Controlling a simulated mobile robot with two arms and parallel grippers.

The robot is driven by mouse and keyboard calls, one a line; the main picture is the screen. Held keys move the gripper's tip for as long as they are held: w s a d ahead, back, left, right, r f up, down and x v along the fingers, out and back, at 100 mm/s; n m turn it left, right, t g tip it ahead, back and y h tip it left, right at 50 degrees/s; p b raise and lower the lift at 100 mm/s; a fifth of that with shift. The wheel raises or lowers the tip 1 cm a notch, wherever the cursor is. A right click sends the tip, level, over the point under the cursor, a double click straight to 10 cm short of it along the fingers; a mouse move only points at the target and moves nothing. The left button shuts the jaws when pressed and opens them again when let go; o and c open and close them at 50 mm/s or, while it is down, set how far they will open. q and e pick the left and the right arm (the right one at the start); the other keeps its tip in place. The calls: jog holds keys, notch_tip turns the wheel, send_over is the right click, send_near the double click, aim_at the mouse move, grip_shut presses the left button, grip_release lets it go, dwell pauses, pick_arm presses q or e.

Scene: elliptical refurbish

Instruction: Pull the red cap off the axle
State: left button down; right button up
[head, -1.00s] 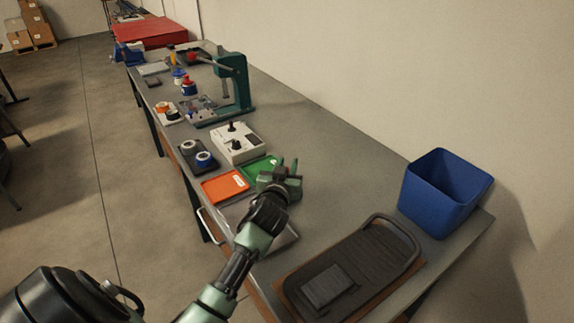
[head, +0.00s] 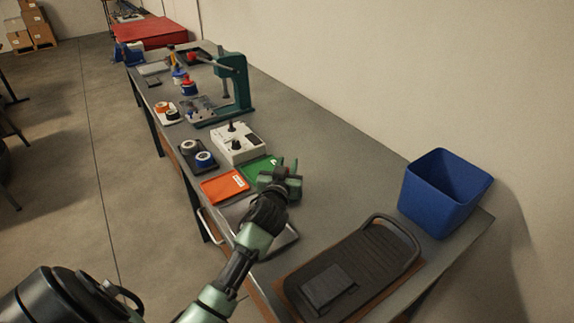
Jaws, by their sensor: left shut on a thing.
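My left gripper (head: 282,177) is above the bench, just right of the green tray (head: 258,168). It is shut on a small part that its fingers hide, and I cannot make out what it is. I see no red cap or axle clearly around the fingers. Small red items show farther back: a red-topped container (head: 188,86) and a red knob (head: 192,57) by the green press (head: 236,85). I cannot tell whether either is the cap. My right gripper is not in view.
An orange tray (head: 225,186), a white control box (head: 238,143) and a dark holder with rolls (head: 196,157) are left of the gripper. A dark pedal (head: 350,268) lies at the front, a blue bin (head: 445,190) at right.

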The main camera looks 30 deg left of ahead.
pick_arm(q)
jog(key=shift+r, duration=0.2)
jog(key=shift+r+p, duration=2.5)
